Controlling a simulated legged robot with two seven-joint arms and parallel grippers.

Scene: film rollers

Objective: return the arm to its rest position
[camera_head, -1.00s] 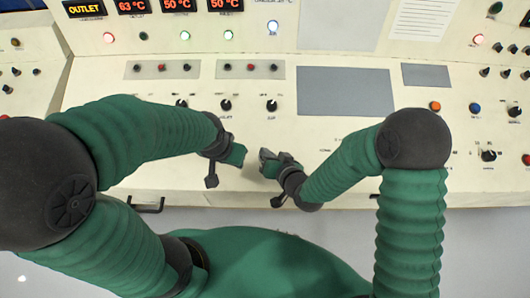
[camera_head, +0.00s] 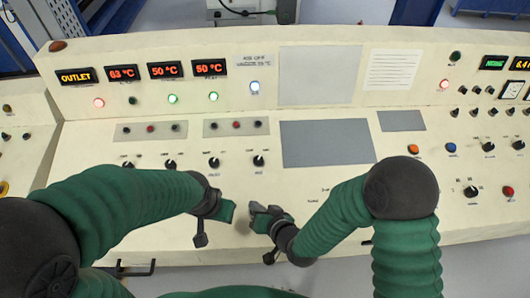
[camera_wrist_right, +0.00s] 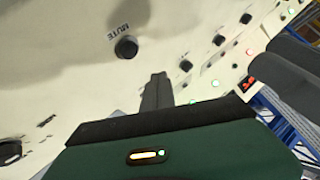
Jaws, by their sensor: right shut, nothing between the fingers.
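My right arm comes in from the right in the head view, bent at a dark elbow joint. My right gripper (camera_head: 262,214) is in front of the lower edge of the control console (camera_head: 330,212). Its fingers are shut with nothing between them, and they also show shut in the right wrist view (camera_wrist_right: 157,88). My left gripper (camera_head: 226,212) is just to the left of it, with a small gap between the two. Its fingers are too small and turned to tell whether they are open or shut.
The console panel carries several black knobs (camera_head: 258,161), a red button (camera_head: 509,191) and an orange button (camera_head: 413,149). A grey blank plate (camera_head: 326,142) lies behind the grippers. A black handle (camera_head: 140,268) sticks out at the front left. Grey floor shows beyond the console.

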